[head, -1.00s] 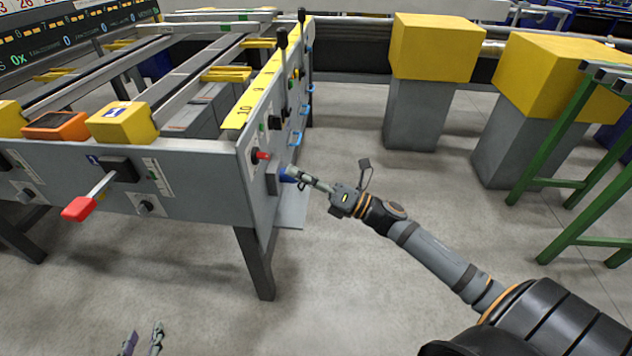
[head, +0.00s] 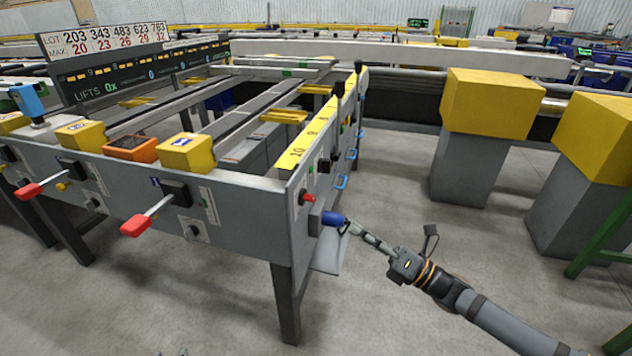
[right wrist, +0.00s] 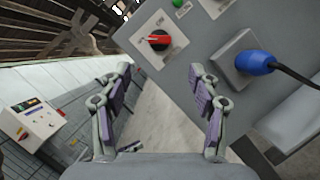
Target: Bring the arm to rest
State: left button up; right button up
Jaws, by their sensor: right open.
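My right gripper (head: 366,237) is open beside the right end panel of the runout table (head: 235,222). In the right wrist view its two fingers (right wrist: 160,110) stand wide apart with nothing between them. The panel carries a blue plug (head: 333,219) in a grey socket; the plug also shows in the right wrist view (right wrist: 256,62), right of the fingers with a dark cable. A red rotary switch (right wrist: 158,40) sits on the panel, beyond the fingertips. In the head view I cannot tell whether the gripper touches the plug. My left gripper is out of view.
Red-handled levers (head: 140,223) stick out from the table's front. Yellow blocks on grey pedestals (head: 495,105) stand at the right, with a green frame (head: 606,230) at the edge. Bare concrete floor (head: 390,190) lies between table and pedestals.

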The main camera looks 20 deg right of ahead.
jog(key=s+a+f+m+g+h+p, duration=0.1)
jog(key=s+f+m+g+h+p, duration=0.35)
jog(key=f+m, duration=1)
jog(key=s+a+f+m+g+h+p, duration=0.15)
jog(key=s+f+m+h+p, duration=0.6)
jog(key=m, duration=1.25)
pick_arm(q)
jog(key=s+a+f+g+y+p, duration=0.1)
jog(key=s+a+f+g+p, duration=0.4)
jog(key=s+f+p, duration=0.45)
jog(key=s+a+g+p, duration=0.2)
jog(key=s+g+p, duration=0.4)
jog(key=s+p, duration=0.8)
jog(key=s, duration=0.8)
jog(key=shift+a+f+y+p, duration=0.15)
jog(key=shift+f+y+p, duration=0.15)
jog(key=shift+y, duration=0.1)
pick_arm(e)
jog(key=s+d+f+g, duration=0.2)
jog(key=s+g, duration=0.1)
jog(key=s, duration=0.6)
jog(key=s+d+f+g+h, duration=0.1)
jog(key=s+d+f+g, duration=0.1)
jog(key=s, duration=0.6)
jog(key=s+d+f+g+h, duration=0.1)
jog(key=s+g, duration=0.3)
jog(key=s, duration=0.5)
jog(key=shift+s+d+f, duration=0.35)
jog(key=shift+d+f, duration=0.3)
jog(key=shift+d, duration=0.05)
